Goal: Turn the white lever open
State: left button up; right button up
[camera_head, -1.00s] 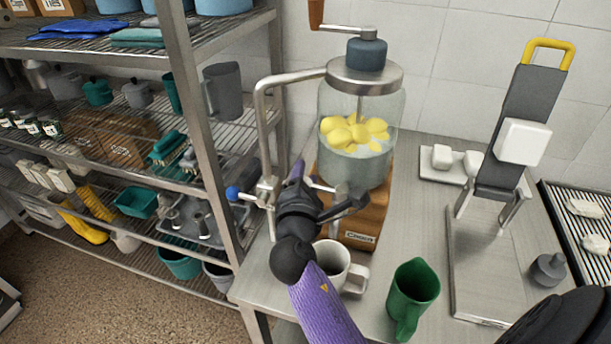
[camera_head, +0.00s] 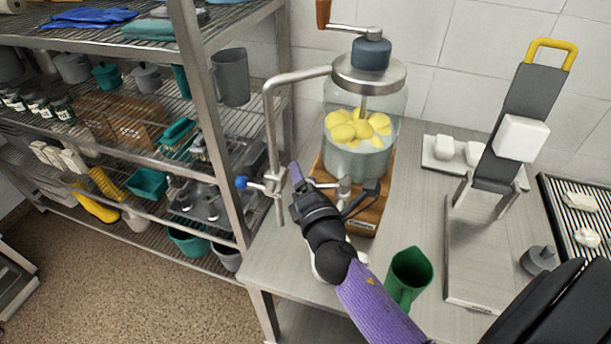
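A glass drink dispenser (camera_head: 393,108) with lemons stands on a wooden base on the steel table. A pale metallic tap (camera_head: 343,186) shows at its front. I cannot make out a plainly white lever; it may be part of this tap. My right gripper (camera_head: 331,190) is open, its fingers spread in front of the dispenser, one to each side of the tap in the picture. I cannot tell whether it touches it. A white mug (camera_head: 318,264) is mostly hidden behind my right wrist. My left gripper is not in view.
A curved metal faucet with a blue-knobbed handle (camera_head: 241,182) stands close left of my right gripper. A green jug (camera_head: 409,274) stands right of my forearm. A grey slicer-like stand (camera_head: 475,262) is further right. Wire shelves (camera_head: 205,120) stand at the left.

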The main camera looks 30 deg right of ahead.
jog(key=shift+o, duration=0.3)
jog(key=shift+s, duration=0.1)
jog(key=b+v, duration=0.1)
jog(key=v, duration=0.8)
jog(key=shift+s+a+b, duration=0.2)
jog(key=shift+s+b, duration=0.15)
jog(key=shift+b, duration=0.05)
jog(key=shift+c, duration=0.3)
